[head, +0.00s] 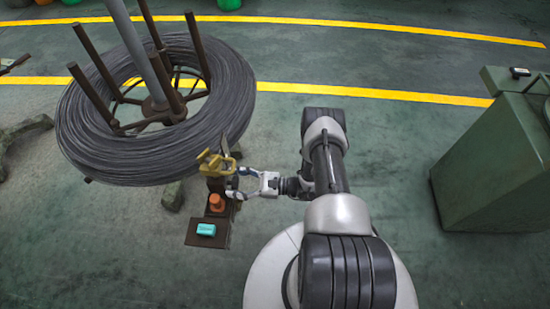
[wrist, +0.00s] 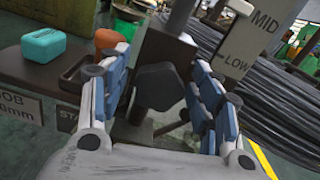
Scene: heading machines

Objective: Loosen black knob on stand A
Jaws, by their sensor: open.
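The black knob (wrist: 160,85) shows in the wrist view on the front of a dark upright post (wrist: 166,45). My gripper (wrist: 160,72) is open, with one blue-padded finger on each side of the knob. I cannot tell whether either finger touches it. In the head view my gripper (head: 232,184) reaches left to the stand, and the knob itself cannot be made out there.
A teal box (head: 206,230) and an orange object (head: 216,202) sit on the stand's dark base (head: 195,241). A yellow part (head: 213,162) tops the stand. A large wire coil (head: 85,140) lies close behind. A green cabinet (head: 495,165) stands at right, with clear floor between.

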